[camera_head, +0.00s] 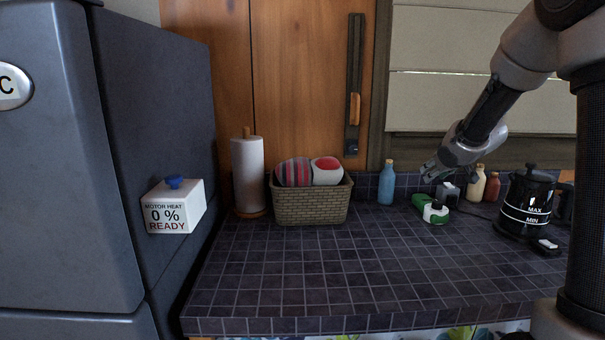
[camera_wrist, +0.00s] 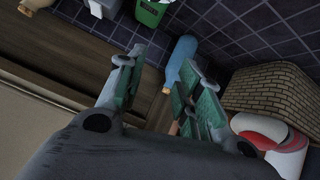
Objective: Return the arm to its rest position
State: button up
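My arm reaches in from the right in the head view. My gripper (camera_head: 431,170) hangs above the back of the tiled counter, right of the blue bottle (camera_head: 386,183). In the wrist view the green-padded fingers of my gripper (camera_wrist: 160,92) are spread apart with nothing held between them. The blue bottle (camera_wrist: 183,60) shows beyond the fingers there, and a finger covers part of it.
A green and white item (camera_head: 431,209) stands below my gripper. A black kettle (camera_head: 527,203) and two small bottles are to the right. A woven basket (camera_head: 311,206) and paper roll (camera_head: 248,175) stand left. The counter's front middle (camera_head: 330,275) is clear.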

jog(key=s+d+f+m+g+h, duration=0.15)
jog(key=s+g, duration=0.45)
jog(key=s, duration=1.6)
jog(key=s+a+r+y, duration=0.1)
jog(key=s+a+r, duration=0.1)
jog(key=s, duration=0.7)
jog(key=s+a+r+y, duration=0.1)
jog(key=s+a+r, duration=0.1)
jog(key=s+a, duration=0.3)
jog(key=shift+s+a+m, duration=0.3)
jog(key=shift+s+m, duration=0.15)
jog(key=shift+s, duration=1.6)
